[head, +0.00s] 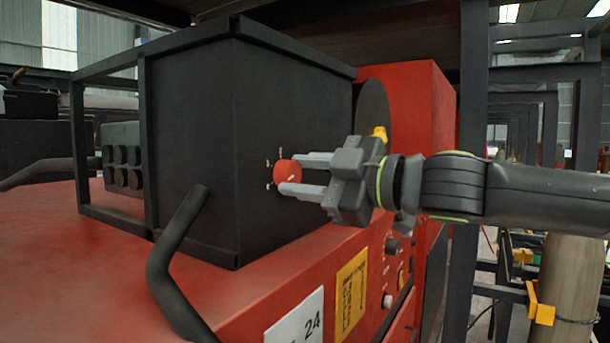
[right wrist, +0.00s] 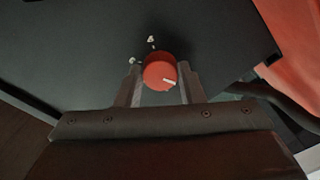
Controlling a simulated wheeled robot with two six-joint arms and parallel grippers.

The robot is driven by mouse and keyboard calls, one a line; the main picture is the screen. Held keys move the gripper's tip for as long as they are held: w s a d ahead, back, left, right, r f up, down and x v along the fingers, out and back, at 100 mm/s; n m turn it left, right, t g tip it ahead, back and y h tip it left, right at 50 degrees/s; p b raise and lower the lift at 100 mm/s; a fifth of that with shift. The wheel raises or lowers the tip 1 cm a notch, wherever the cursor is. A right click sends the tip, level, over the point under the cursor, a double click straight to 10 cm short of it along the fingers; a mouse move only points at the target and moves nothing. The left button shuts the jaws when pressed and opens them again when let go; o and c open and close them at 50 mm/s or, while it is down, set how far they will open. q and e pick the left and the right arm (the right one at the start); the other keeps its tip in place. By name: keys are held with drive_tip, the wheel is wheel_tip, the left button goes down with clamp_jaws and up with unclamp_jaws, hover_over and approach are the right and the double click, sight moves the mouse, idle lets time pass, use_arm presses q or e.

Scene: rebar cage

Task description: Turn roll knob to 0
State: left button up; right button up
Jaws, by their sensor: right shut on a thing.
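The roll knob (head: 287,173) is a round red knob with a white pointer mark, on the side of a black box (head: 295,120). Small white marks sit around it on the panel. My right gripper (head: 292,173) reaches in from the right, with one finger above and one below the knob, shut on it. In the right wrist view the knob (right wrist: 160,73) sits between the two fingertips (right wrist: 160,80), and its white pointer points to the lower right. The marks' lettering is too small to read. My left gripper is not in view.
The black box stands on a red machine top (head: 90,235). A bent black handle (head: 172,262) rises in front of the box. A yellow knob (head: 379,133) and a dark disc (head: 372,108) lie behind my right gripper. A dark metal post (head: 472,130) stands at the right.

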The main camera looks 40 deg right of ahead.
drive_tip(key=shift+n, duration=1.2)
drive_tip(key=o, duration=1)
drive_tip(key=shift+w, duration=0.1)
